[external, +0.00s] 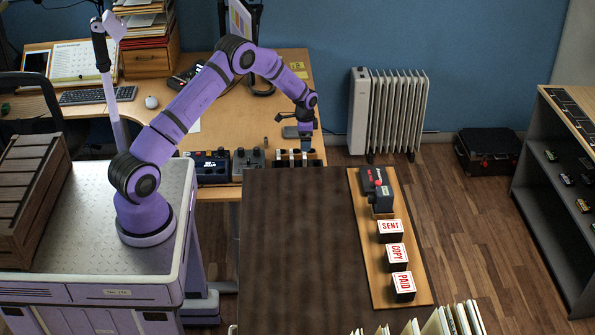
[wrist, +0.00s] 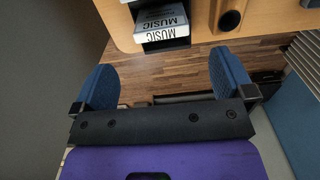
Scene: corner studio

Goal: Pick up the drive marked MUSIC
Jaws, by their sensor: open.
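The drive marked MUSIC (wrist: 162,20) shows at the top of the wrist view. It has a white label with dark lettering on its top and front faces, and its far part is cut off by the picture edge. It sits in a dark slot at the wooden desk's edge. My gripper (wrist: 160,66) is open and empty, its two blue fingers spread apart. The drive lies beyond the fingertips, roughly in line with the gap between them. In the external view my gripper (external: 305,144) hangs beside the row of slots at the desk's right end; the drive's marking is unreadable there.
A dark brown surface (external: 295,250) stands in front of the desk (external: 225,125). A wooden board (external: 411,272) at its right bears SENT, COPY and PAID blocks (external: 391,228). Dark control boxes (external: 211,168) sit left of the slots. A white radiator (external: 390,110) stands behind.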

